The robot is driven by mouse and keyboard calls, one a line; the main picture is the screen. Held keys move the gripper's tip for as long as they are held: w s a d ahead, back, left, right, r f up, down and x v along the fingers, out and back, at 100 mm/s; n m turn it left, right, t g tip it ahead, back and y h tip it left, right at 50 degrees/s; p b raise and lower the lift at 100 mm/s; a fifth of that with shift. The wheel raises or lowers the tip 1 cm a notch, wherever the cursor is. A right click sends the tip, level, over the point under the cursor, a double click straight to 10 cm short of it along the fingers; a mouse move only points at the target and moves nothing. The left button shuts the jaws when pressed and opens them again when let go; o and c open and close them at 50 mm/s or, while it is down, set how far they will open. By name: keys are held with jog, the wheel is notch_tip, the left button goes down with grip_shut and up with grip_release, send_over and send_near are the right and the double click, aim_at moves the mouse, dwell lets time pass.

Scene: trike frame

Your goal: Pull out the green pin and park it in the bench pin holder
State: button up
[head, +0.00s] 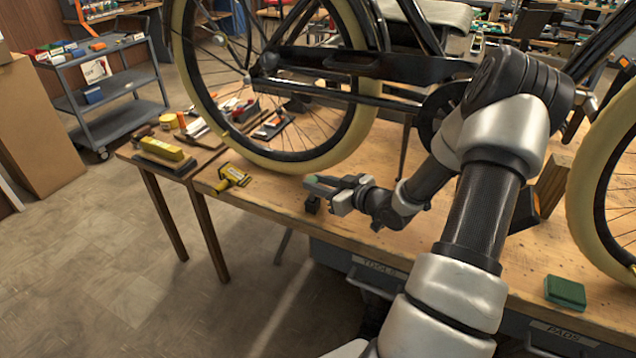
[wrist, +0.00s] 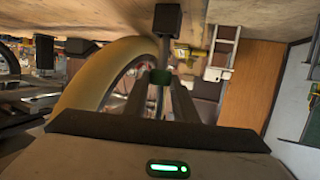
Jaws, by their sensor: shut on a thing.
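My gripper (head: 322,183) is over the front edge of the wooden bench, left of the middle in the head view. It is shut on the green pin (wrist: 160,76), whose green part shows between the fingertips in the wrist view. A black block (head: 312,204), which looks like the bench pin holder, is just below the fingertips. In the upside-down wrist view this block (wrist: 167,19) is at the top, in line with a grey shaft from the green part. I cannot tell whether the shaft is inside the block or only in front of it.
The trike's cream-tyred wheel (head: 268,158) stands behind my gripper, and another wheel is at the far right. A yellow tool (head: 232,178) lies left on the bench (head: 275,190). A green pad (head: 565,291) lies at the right front. The bench front between is mostly clear.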

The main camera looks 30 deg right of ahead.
jog(key=shift+f+b, duration=1.1)
jog(key=shift+f, duration=0.45)
jog(key=o, duration=1.1)
jog(key=p+v, duration=0.2)
jog(key=v, duration=1.5)
jog(key=shift+s+d+p, duration=0.1)
jog(key=shift+s+p, duration=0.05)
jog(key=shift+p, duration=0.25)
